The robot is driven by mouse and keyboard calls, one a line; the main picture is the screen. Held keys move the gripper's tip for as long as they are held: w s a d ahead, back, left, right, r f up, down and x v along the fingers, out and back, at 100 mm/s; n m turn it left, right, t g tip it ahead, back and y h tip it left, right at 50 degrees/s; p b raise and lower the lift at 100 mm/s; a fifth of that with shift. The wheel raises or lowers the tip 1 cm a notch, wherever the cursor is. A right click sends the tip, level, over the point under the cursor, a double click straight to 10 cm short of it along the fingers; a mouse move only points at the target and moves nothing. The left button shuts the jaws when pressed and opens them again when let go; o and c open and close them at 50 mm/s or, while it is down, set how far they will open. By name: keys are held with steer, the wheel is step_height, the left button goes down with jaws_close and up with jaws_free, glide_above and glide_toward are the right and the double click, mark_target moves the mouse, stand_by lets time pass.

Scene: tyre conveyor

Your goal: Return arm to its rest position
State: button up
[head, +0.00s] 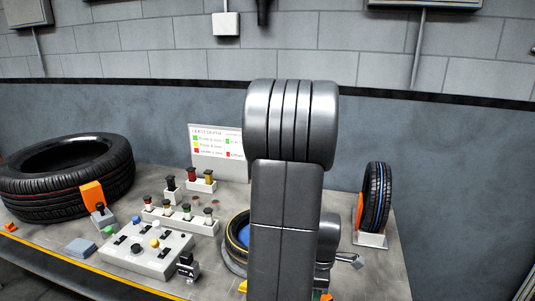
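My arm (285,190) stands upright in the middle of the head view, its thick rounded grey joint at the top. It hides part of the bench behind it. Low at its right side a smaller grey link shows, with a small metal end (346,260) that looks like my gripper. It is too small and too covered to tell whether its fingers are open or shut. I see no object clearly held there.
The bench (385,265) carries a large lying tyre (70,190) at left, an upright tyre (377,198) at right, a control box (145,250), a legend board (205,150) and several coloured-top pieces. A yellow-edged tyre (235,245) is partly behind my arm.

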step_height(320, 180, up, 14)
step_height(320, 180, down, 14)
steer(key=shift+f, duration=0.15)
steer(key=shift+w+m, duration=0.2)
steer(key=shift+m, duration=0.2)
steer(key=w+r+m+p, duration=0.3)
steer(key=r+m, duration=0.6)
steer(key=r, duration=0.3)
steer(key=shift+w+a, duration=0.15)
steer(key=shift+a, duration=0.1)
stand_by(0.6)
steer(key=shift+r, duration=0.1)
